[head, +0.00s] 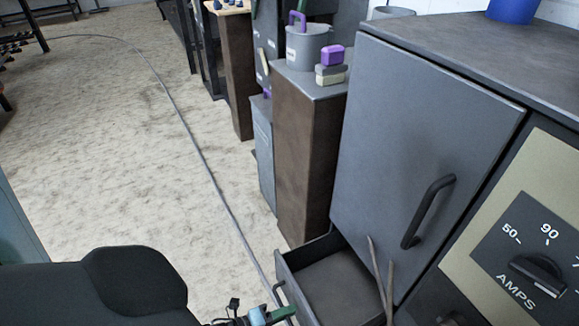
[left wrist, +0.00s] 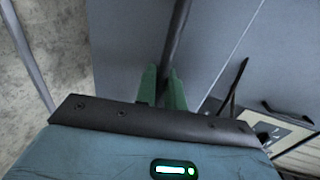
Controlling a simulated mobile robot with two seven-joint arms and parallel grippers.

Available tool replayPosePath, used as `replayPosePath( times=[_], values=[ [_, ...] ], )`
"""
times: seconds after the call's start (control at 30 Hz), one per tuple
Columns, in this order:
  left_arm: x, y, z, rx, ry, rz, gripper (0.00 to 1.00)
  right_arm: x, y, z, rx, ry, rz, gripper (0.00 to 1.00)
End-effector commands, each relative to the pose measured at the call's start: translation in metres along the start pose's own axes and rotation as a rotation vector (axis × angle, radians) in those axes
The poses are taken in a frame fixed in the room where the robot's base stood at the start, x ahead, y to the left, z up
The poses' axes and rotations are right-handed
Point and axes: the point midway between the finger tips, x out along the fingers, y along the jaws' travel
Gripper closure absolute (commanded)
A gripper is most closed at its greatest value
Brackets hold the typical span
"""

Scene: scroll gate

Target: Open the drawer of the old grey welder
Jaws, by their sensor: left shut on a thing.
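The old grey welder (head: 420,130) stands at the right, with a dark door handle and an amps dial. Its drawer (head: 340,285) shows below the door and is pulled out, with its inside visible. A small handle (head: 279,290) sits on the drawer's front. My left gripper (head: 268,317) is at that front, at the bottom edge of the head view, mostly cut off. In the left wrist view its green fingers (left wrist: 163,88) are closed on a dark part at the drawer's front, seemingly the handle; the contact is partly hidden. My right gripper is not in view.
Two thin rods (head: 381,275) stand tilted at the drawer's right end. A brown cabinet (head: 305,150) beside the welder holds a grey pot (head: 306,47) and small blocks (head: 331,65).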

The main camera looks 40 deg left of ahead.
Motion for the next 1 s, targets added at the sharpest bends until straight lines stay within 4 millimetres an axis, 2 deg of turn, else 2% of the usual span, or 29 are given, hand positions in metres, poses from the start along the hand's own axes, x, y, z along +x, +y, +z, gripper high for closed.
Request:
replayPosePath(
  times=[0.13,0.17,0.2,0.53,1.0],
  values=[
    [0.000,0.000,0.001,0.001,-0.001,0.000,1.00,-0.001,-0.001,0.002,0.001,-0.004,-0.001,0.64],
    [0.000,0.000,0.001,0.001,-0.001,0.000,0.87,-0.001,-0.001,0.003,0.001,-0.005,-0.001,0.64],
    [0.000,0.000,0.001,0.001,-0.001,0.000,0.83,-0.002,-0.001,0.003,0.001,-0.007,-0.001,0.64],
    [-0.003,0.000,0.001,0.000,-0.001,0.001,0.83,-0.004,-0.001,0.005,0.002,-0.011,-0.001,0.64],
    [-0.068,-0.001,0.001,0.001,-0.001,0.001,0.83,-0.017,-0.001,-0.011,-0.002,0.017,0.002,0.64]
  ],
)
